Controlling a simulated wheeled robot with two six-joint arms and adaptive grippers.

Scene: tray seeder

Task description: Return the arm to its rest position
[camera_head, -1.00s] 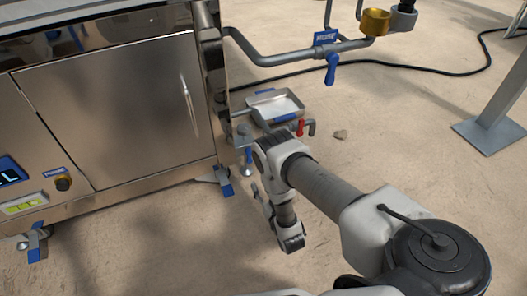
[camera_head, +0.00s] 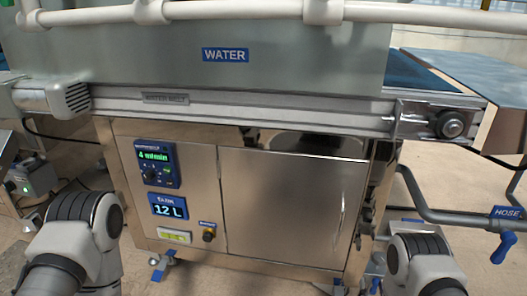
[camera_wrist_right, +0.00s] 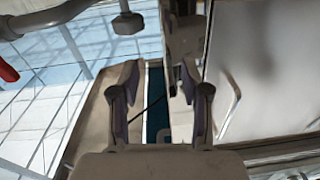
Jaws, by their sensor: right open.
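My right gripper (camera_wrist_right: 159,78) shows in the right wrist view with its two fingers apart and nothing between them. In the head view my right arm (camera_head: 426,262) comes in at the bottom right, in front of the steel machine's right end. My left arm (camera_head: 76,238) comes in at the bottom left, left of the machine's control panel. Its gripper is outside the picture.
The steel machine (camera_head: 290,205) with a WATER sign (camera_head: 225,55) fills the middle. A display panel (camera_head: 158,163) is on its front. A grey pipe with a blue HOSE valve (camera_head: 487,250) runs at the right. Floor shows between the machine and both arms.

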